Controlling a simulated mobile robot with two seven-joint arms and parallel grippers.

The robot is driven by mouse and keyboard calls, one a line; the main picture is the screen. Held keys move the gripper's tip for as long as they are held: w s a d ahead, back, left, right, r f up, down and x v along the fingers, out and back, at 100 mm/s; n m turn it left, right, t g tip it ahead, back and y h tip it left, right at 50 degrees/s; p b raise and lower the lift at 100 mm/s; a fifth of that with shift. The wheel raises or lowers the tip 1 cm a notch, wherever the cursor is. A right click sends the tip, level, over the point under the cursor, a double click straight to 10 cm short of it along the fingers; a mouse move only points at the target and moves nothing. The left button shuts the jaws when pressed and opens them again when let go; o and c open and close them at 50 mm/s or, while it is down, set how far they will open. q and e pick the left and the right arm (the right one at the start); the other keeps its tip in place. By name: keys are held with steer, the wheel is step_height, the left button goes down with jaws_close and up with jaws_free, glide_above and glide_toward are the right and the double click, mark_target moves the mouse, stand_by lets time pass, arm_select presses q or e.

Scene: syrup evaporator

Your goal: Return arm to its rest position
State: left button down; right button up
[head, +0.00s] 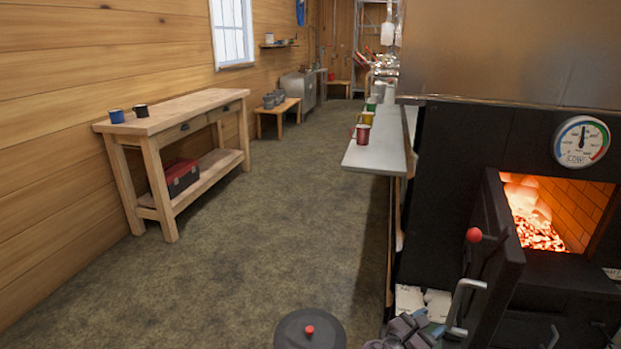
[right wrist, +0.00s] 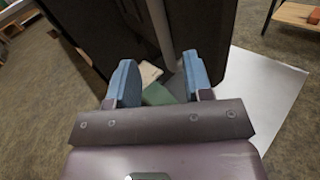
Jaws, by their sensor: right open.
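My right gripper (head: 428,328) is low at the bottom of the head view, just left of the open firebox door (head: 500,265). In the right wrist view, its two blue fingers (right wrist: 160,78) stand apart with nothing held between them. Dark panels and a pale upright bar lie beyond the fingers, with a small green piece (right wrist: 157,94) showing in the gap. The door has a red-knobbed lever (head: 474,235) and a pale bar handle (head: 466,302). Inside the firebox, embers (head: 540,232) glow. My left gripper is not in view.
A narrow counter (head: 376,158) with several mugs stands left of the black firebox (head: 450,150). A wooden workbench (head: 175,117) with two mugs and a red toolbox (head: 182,177) stands along the left wall.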

steer(key=w+a+m+t+y, duration=0.3)
steer(key=w+a+m+y, duration=0.1)
steer(key=m+y, duration=0.4)
steer(key=s+a+r+m+t+y+p, duration=0.1)
steer(key=s+a+r+m+y+p, duration=0.1)
steer(key=s+m+y, duration=0.35)
steer(key=s+a+r+m+t+y+p, duration=0.2)
steer(key=s+m, duration=0.4)
steer(key=s, duration=0.4)
arm_select(q)
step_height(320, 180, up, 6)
steer(key=p, duration=0.3)
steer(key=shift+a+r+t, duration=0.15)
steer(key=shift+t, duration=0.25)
arm_select(e)
steer(key=s+d+f+m+g, duration=0.1)
steer(key=s, duration=1)
steer(key=s+d+f+m+g, duration=0.1)
steer(key=s+d+f+g, duration=0.1)
steer(key=s, duration=1)
steer(key=shift+f, duration=0.2)
steer(key=shift+d+y, duration=0.15)
steer(key=shift+y, duration=0.1)
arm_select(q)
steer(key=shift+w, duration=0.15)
arm_select(e)
steer(key=shift+s, duration=0.15)
